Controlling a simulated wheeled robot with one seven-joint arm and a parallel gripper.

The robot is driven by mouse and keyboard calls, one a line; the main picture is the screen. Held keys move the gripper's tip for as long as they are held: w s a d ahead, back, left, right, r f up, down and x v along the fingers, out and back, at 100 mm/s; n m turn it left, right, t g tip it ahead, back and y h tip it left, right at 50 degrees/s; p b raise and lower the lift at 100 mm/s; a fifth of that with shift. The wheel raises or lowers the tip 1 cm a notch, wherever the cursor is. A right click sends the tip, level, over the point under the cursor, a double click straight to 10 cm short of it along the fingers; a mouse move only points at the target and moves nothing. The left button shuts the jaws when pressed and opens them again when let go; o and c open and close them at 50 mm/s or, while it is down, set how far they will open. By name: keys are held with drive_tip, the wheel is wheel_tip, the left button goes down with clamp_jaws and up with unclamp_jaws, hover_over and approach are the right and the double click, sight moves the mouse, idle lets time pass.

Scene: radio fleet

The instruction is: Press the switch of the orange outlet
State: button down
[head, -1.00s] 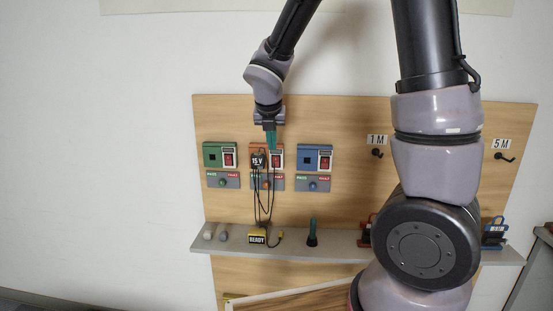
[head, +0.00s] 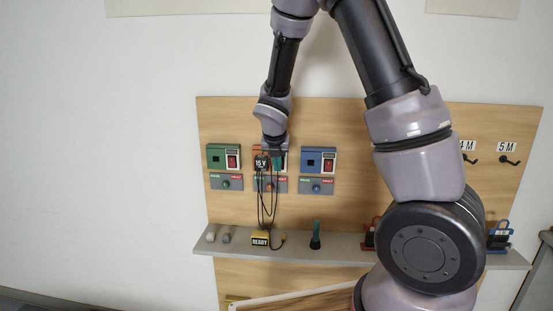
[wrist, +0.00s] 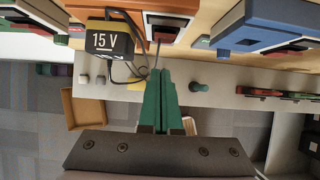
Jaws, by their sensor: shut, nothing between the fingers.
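The orange outlet (head: 284,151) is the middle of three outlets on the wooden board, mostly hidden behind my wrist in the head view. A black 15 V adapter (head: 262,162) is plugged into its left side; it also shows in the wrist view (wrist: 112,40). My gripper (head: 279,164) is shut and empty, its green fingers in front of the outlet's right side, where the switch was visible earlier. The switch is now hidden in the head view. In the wrist view the fingertips (wrist: 160,72) are just below the orange outlet (wrist: 165,33). Contact cannot be told.
The green outlet (head: 223,157) is left and the blue outlet (head: 318,159) right, close beside my gripper. Black cables hang from the adapter to a yellow READY box (head: 261,238) on the grey shelf (head: 350,258). A dark green-topped object (head: 315,236) stands there too.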

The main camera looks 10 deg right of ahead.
drive_tip(key=shift+w+d+r, duration=0.15)
drive_tip(key=shift+w, duration=0.3)
drive_tip(key=shift+w+d+r, duration=0.2)
drive_tip(key=shift+w, duration=0.3)
drive_tip(key=shift+w+d+r, duration=0.15)
drive_tip(key=shift+w, duration=0.3)
drive_tip(key=shift+w+d, duration=0.1)
drive_tip(key=shift+d, duration=0.05)
drive_tip(key=shift+w+r+g, duration=0.15)
drive_tip(key=shift+w+g, duration=0.15)
drive_tip(key=shift+g, duration=0.1)
drive_tip(key=shift+r, duration=0.8)
